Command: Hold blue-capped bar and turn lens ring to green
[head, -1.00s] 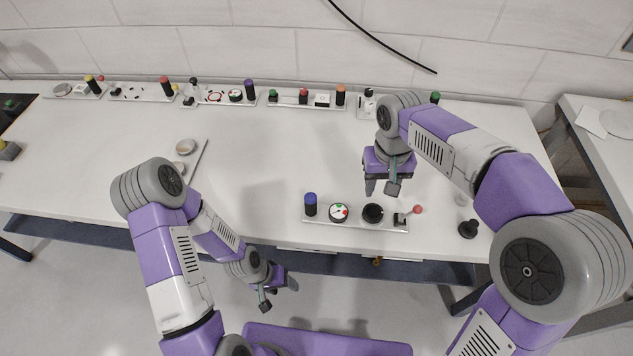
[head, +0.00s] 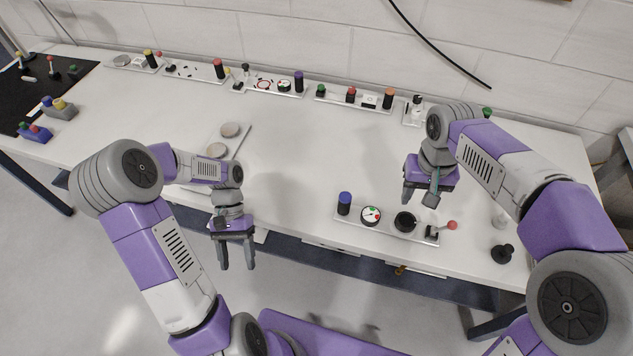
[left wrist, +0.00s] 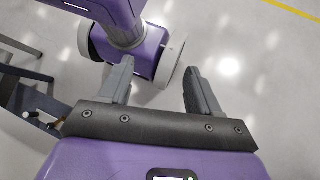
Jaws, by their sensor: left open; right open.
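In the head view, a black bar with a blue cap (head: 344,203) stands upright at the left end of a pale fixture plate (head: 387,228) near the table's front edge. Next to it is a white dial (head: 371,215) with red and green marks. The black lens ring (head: 405,221) sits right of the dial; its setting is too small to tell. My left gripper (head: 237,261) is open and empty, pointing down off the table's front edge, left of the bar. The left wrist view shows its parted fingers (left wrist: 158,85) over floor. My right gripper (head: 419,196) is open above and behind the lens ring.
A red-knobbed lever (head: 452,225) is at the plate's right end. A black knob-like piece (head: 502,254) stands further right. Round pale discs (head: 217,150) lie at the left. Several similar fixtures line the table's back. The table's middle (head: 320,150) is clear.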

